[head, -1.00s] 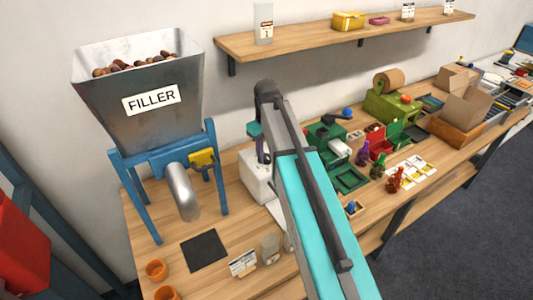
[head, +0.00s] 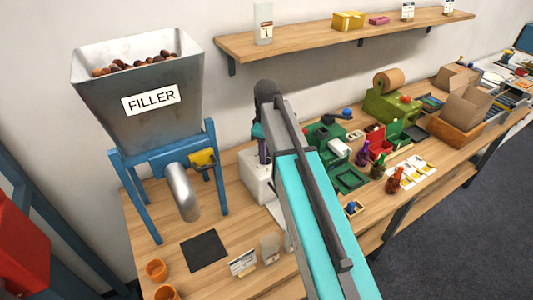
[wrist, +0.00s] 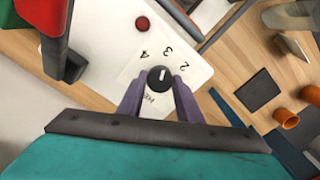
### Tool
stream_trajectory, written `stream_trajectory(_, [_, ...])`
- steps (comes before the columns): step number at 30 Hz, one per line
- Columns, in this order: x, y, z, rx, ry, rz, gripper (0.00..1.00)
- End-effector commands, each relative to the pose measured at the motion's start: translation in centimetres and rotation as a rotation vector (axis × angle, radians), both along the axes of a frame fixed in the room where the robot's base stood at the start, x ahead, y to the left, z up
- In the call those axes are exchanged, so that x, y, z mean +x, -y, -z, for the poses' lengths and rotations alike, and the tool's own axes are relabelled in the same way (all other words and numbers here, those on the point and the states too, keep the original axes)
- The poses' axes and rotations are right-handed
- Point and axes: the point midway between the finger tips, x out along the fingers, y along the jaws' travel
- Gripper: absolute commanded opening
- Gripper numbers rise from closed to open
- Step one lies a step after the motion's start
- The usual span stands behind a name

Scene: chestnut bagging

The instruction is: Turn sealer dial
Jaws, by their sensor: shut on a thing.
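The sealer dial (wrist: 159,79) is a round black knob with a white pointer line. It sits on the white sealer panel (wrist: 112,28), with the numbers 2, 3 and 4 and a partly hidden word printed around it. My gripper (wrist: 159,88) is shut on the dial, one purple finger on each side. The pointer is near upright in the wrist view, not far from the 4 and 3. In the head view the white sealer body (head: 256,176) shows beside the filler, and my arm hides the dial.
The filler (head: 140,95) with chestnuts stands left of the sealer. A dark mat (head: 204,250) and orange cups (head: 157,270) lie in front. A red button (wrist: 142,23) is on the panel near the dial. Green and red stations (head: 376,142) fill the bench to the right.

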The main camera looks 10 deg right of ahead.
Motion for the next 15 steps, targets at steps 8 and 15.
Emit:
stream_trajectory(8, [0.19,-0.08,-0.13,0.001,0.006,0.001,0.46])
stream_trajectory(15, [0.09,-0.06,-0.06,0.000,0.003,0.001,0.51])
